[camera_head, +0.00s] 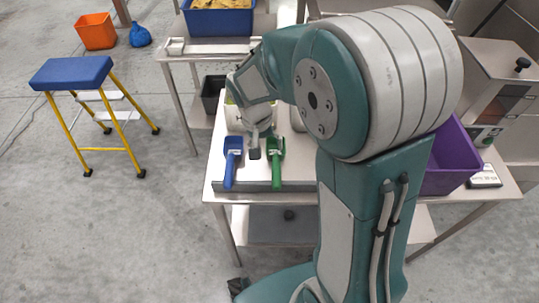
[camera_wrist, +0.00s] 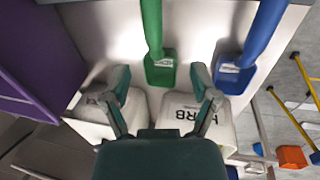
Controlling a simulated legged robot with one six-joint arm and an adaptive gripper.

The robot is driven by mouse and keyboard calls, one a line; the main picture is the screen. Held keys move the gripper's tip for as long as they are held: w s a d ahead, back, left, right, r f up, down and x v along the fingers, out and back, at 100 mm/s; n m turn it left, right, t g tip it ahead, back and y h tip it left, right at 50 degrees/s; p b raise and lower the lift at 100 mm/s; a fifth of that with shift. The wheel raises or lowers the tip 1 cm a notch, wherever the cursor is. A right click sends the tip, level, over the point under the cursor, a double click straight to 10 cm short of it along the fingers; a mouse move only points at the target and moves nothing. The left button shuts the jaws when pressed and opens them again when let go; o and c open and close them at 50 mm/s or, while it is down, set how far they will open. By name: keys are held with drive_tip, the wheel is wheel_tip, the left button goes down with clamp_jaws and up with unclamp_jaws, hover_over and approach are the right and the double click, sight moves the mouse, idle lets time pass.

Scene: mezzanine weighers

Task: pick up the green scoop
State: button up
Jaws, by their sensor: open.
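The green scoop (camera_head: 276,165) lies on the metal table in the head view, its handle toward the front edge. In the wrist view, its handle runs up to the top edge and its green pan (camera_wrist: 160,68) shows between and just beyond my fingertips. My gripper (camera_wrist: 160,78) is open and empty, its two fingers spread apart. In the head view my gripper (camera_head: 255,150) hangs between the green scoop and a blue scoop (camera_head: 231,160). I cannot tell its height above the table. The blue scoop also shows in the wrist view (camera_wrist: 235,72), right of the green one.
Two white containers (camera_wrist: 190,113) stand close behind the scoops, one lettered. A purple bin (camera_head: 452,155) stands to the right on the table (camera_head: 215,170). A blue-topped yellow step stool (camera_head: 72,72), an orange bucket (camera_head: 96,31) and open floor lie left.

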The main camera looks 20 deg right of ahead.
sight(273, 166)
drive_tip(key=d+f, duration=0.1)
drive_tip(key=f, duration=0.1)
drive_tip(key=d+f, duration=0.1)
drive_tip(key=shift+s+d+f, duration=0.1)
drive_tip(key=shift+s+f, duration=0.05)
drive_tip(key=shift+f, duration=0.25)
drive_tip(key=f, duration=0.5)
drive_tip(key=shift+s+a, duration=0.25)
drive_tip(key=shift+s, duration=0.15)
drive_tip(key=shift+d+f, duration=0.15)
drive_tip(key=shift+d, duration=0.4)
drive_tip(key=c, duration=0.7)
drive_tip(key=shift+a, duration=0.1)
clamp_jaws()
drive_tip(key=shift+a, duration=0.25)
